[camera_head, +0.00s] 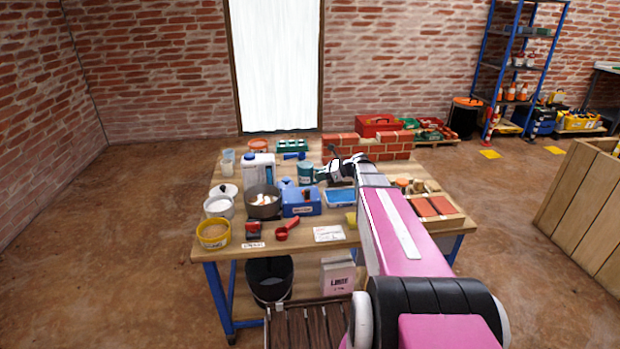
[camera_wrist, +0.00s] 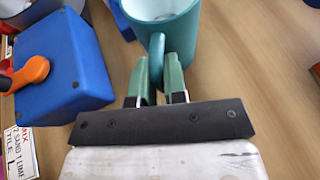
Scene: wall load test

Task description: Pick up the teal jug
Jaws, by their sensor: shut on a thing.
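The teal jug (camera_wrist: 168,35) is at the top middle of the wrist view, with its handle toward me. My gripper (camera_wrist: 160,78) has its two green fingers on either side of the handle, shut on it. In the head view the jug (camera_head: 305,174) is at the middle of the table, just left of my gripper (camera_head: 322,174). The jug looks upright. I cannot tell whether its base touches the table. Its lower part is partly hidden in the wrist view.
A blue box (camera_wrist: 62,65) with an orange-red part sits close left of the jug. A low brick wall (camera_head: 366,148) stands behind, a blue tray (camera_head: 341,197) in front. A white canister (camera_head: 258,170) and a grey pot (camera_head: 263,202) stand to the left on the wooden table (camera_head: 272,237).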

